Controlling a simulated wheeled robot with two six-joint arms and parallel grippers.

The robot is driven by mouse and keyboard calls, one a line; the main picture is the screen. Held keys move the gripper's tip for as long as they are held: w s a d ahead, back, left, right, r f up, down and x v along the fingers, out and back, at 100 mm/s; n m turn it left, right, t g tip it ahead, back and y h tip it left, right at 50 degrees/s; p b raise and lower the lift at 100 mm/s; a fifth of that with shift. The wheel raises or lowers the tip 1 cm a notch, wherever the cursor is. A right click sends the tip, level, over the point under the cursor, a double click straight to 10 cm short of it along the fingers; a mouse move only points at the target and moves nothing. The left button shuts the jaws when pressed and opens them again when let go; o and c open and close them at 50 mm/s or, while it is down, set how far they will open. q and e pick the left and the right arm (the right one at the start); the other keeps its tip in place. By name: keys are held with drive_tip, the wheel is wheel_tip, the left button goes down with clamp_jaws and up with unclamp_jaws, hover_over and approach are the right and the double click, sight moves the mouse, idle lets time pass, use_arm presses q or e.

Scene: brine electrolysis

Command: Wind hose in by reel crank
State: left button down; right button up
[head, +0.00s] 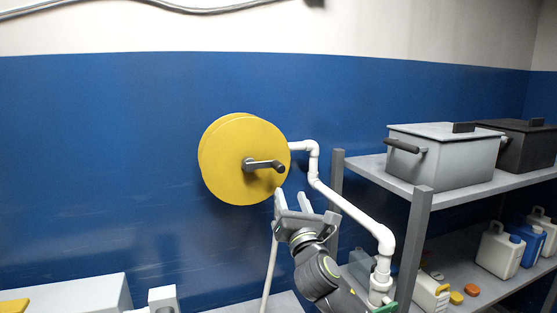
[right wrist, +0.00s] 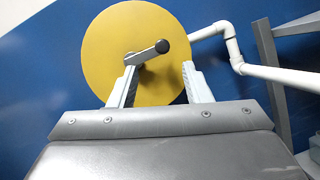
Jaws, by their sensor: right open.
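A yellow reel (head: 230,165) is mounted on the blue wall, and it fills the upper middle of the right wrist view (right wrist: 108,55). Its grey crank (head: 262,165) has a dark knob at the right end; the crank also shows in the right wrist view (right wrist: 145,54). A pale hose (head: 269,268) hangs down below the reel. My right gripper (head: 291,200) is open and empty, just below and right of the crank knob. In the right wrist view the knob stands beyond and above the gap between the fingers. My left gripper is not in view.
White pipe (head: 345,205) runs from beside the reel down to the right, close to my right arm. A shelf (head: 424,205) at right bears a grey lidded box (head: 445,155), a dark box (head: 525,150) and several jugs below. A grey-white block (head: 75,295) stands at lower left.

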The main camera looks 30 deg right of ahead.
sight(279, 163)
drive_tip(key=p+x, duration=0.1)
drive_tip(key=x, duration=0.5)
drive_tip(key=p+x, duration=0.1)
drive_tip(key=x, duration=0.3)
drive_tip(key=shift+w+f+p, duration=0.1)
drive_tip(key=shift+f+p, duration=0.2)
drive_tip(key=x, duration=0.3)
drive_tip(key=shift+w+d+p, duration=0.1)
drive_tip(key=shift+w+p, duration=0.15)
drive_tip(key=shift+p, duration=0.15)
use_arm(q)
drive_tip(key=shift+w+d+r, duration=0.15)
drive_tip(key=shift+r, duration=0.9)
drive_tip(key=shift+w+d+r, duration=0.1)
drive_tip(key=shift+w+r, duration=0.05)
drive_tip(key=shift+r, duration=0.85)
use_arm(e)
drive_tip(key=shift+w+d+r, duration=0.2)
drive_tip(key=shift+w+d, duration=0.05)
drive_tip(key=shift+w, duration=0.4)
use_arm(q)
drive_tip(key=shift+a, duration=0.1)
use_arm(e)
drive_tip(key=shift+c, duration=0.2)
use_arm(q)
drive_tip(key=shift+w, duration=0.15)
use_arm(e)
clamp_jaws()
